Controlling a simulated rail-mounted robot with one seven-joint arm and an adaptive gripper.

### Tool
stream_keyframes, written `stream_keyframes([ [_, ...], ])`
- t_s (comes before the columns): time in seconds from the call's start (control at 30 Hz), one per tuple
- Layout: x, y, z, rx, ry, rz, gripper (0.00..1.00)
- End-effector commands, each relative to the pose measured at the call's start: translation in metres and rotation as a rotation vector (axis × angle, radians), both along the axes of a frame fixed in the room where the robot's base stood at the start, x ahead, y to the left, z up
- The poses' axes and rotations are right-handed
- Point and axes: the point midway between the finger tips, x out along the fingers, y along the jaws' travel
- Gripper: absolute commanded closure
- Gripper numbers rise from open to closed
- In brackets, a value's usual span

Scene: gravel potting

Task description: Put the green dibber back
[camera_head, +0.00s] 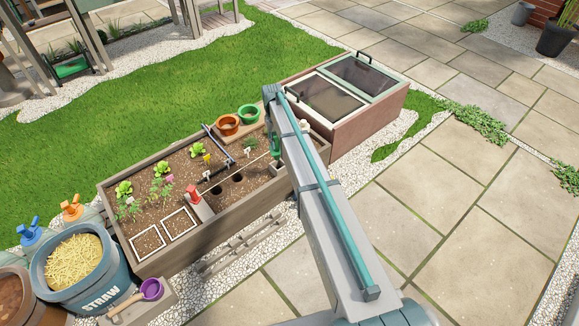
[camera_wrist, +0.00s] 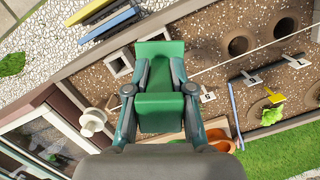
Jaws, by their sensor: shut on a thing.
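The green dibber (camera_wrist: 160,105) is between the two fingers of my gripper (camera_wrist: 159,90) in the wrist view, and the gripper is shut on it. Its green body spans the gap, and its lower end is hidden. In the head view the dibber (camera_head: 275,147) shows as a small green shape beside my arm, over the right part of the planter bed. A square grey socket (camera_wrist: 119,63) lies just left of the dibber in the wrist view. I cannot tell whether the dibber touches anything below.
A white spool (camera_wrist: 93,121) with a taut string is near the planter's end. Dark holes (camera_head: 237,178) are in the soil. Orange (camera_head: 228,124) and green (camera_head: 248,113) pots stand at the far edge. A lidded cold frame (camera_head: 333,97) adjoins at right. Seedlings (camera_head: 124,188) grow at left.

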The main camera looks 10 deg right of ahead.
Motion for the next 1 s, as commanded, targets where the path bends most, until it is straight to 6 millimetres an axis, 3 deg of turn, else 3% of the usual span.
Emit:
stream_keyframes([
  [0.17, 0.010, 0.000, -0.010, 0.000, 0.001, 0.007, 1.00],
  [0.4, 0.010, 0.000, -0.045, 0.000, 0.002, 0.009, 1.00],
  [0.63, 0.010, 0.000, -0.062, 0.000, 0.000, 0.009, 1.00],
  [0.83, 0.010, 0.000, -0.093, 0.000, 0.002, 0.009, 1.00],
  [1.0, 0.010, 0.000, -0.101, 0.000, -0.001, 0.009, 1.00],
])
